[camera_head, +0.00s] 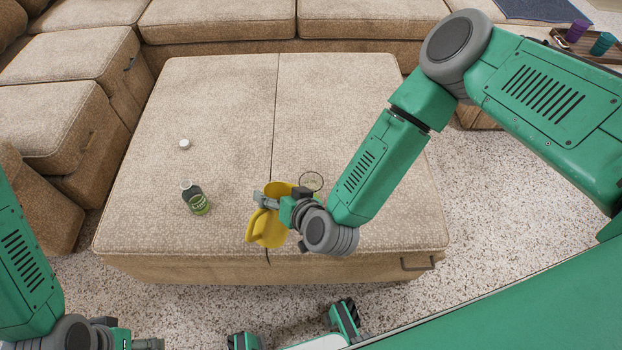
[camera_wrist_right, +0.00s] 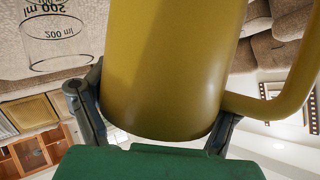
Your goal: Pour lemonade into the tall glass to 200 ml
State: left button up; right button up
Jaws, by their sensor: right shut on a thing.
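A yellow jug (camera_head: 268,230) is held by my right gripper (camera_head: 270,199) above the front middle of the padded ottoman. The right wrist view shows the jug (camera_wrist_right: 165,70) between the two fingers, with its handle to the right. The tall clear glass (camera_head: 311,181) is just right of the jug, partly hidden by my right wrist. In the right wrist view the glass (camera_wrist_right: 58,45) shows a 200 ml mark. I see no stream, and cannot tell the glass's level or the jug's exact tilt. My left gripper (camera_head: 150,343) is cut off at the bottom edge.
A dark bottle with a green label (camera_head: 195,198) and a white cap (camera_head: 184,144) are to the left on the ottoman (camera_head: 200,95). Sofas surround its back and left. A tray with purple (camera_head: 577,31) and teal (camera_head: 602,44) cups is far right. The ottoman's back is clear.

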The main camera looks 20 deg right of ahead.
aim_at(282, 182)
jog(key=d+r, duration=0.1)
jog(key=w+r+m+y, duration=0.1)
jog(key=shift+w+d+r+g, duration=0.1)
jog(key=shift+d+r+g, duration=0.25)
jog(key=shift+d+g, duration=0.05)
jog(key=shift+d+f+m+y+b, duration=0.25)
jog(key=shift+f+b, duration=0.35)
jog(key=shift+b, duration=0.35)
jog(key=shift+w+d+m+g+y+b, duration=0.1)
jog(key=shift+w+m+g+y+b, duration=0.15)
jog(key=shift+g+b, duration=0.15)
jog(key=shift+r, duration=0.15)
jog(key=shift+r+m+y+b, duration=0.15)
jog(key=shift+m+y+b, duration=0.15)
jog(key=shift+y+b, duration=0.1)
jog(key=shift+d+r, duration=0.1)
jog(key=shift+r, duration=0.05)
jog(key=shift+w+d+r+m+g+y+b, duration=0.15)
jog(key=shift+d+r+m+g+y+b, duration=0.2)
jog(key=shift+b, duration=0.45)
jog(key=shift+w+r+m+g+y+b, duration=0.1)
jog(key=shift+m+g+y+b, duration=0.25)
jog(key=shift+m+y+b, duration=0.35)
dwell(1.2)
